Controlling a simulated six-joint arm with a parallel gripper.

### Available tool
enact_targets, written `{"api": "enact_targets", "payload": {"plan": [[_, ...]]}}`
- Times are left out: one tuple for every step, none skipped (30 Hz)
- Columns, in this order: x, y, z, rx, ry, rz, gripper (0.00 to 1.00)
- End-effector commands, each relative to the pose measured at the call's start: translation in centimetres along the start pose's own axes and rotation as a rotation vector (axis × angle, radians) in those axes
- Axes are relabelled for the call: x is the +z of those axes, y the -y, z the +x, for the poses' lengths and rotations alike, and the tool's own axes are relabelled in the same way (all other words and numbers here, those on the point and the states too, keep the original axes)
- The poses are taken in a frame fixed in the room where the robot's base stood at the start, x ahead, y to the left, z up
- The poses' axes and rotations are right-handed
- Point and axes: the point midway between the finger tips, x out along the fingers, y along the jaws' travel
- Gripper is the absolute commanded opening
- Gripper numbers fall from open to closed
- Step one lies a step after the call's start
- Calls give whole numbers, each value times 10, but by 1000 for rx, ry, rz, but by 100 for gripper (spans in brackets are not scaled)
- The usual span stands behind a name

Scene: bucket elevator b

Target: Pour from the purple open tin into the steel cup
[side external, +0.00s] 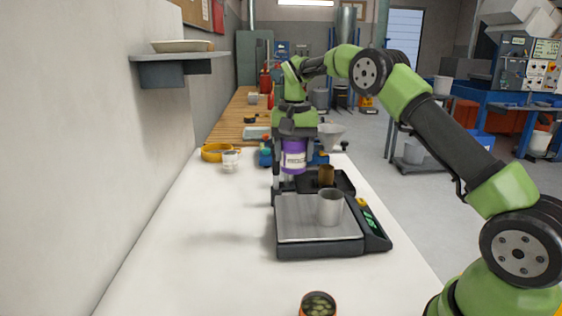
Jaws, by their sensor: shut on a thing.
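The purple tin (293,156) with a white label is held upright in my gripper (294,142), raised above the back part of the scale. My gripper points down and is shut on the tin; its fingers are partly hidden. The tin's opening and contents cannot be seen. The steel cup (329,208) stands upright on the right side of the scale's metal plate (300,228). The cup is in front of the tin, lower and a little to its right. Its inside is not clear from here.
A brown cup (326,176) stands behind the steel cup. An open tin with greenish pieces (318,304) is at the front edge. A yellow ring (216,152) and a clear glass (231,162) stand at the back left. The white table's left front is clear.

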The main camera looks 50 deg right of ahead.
Motion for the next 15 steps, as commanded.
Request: {"api": "enact_targets", "payload": {"plan": [[-6,-10,0,-1,0,-52,16],[-9,-17,0,-1,0,-96,16],[-13,-25,0,-2,0,-156,16],[-16,-32,0,-2,0,-204,16],[-19,-40,0,-2,0,-257,16],[-24,-50,-1,-3,-1,-328,16],[-27,-58,0,-3,-1,-383,16],[-30,-66,0,-3,-1,-438,16],[-33,-77,0,-3,0,-513,16],[-35,-85,0,-3,0,-570,16],[-38,-94,0,-4,-1,-625,16],[-40,-104,0,-4,-2,-699,16],[-42,-112,0,-4,-2,-754,16],[-44,-120,0,-4,-3,-807,16],[-46,-129,0,-5,-3,-874,16]]}}
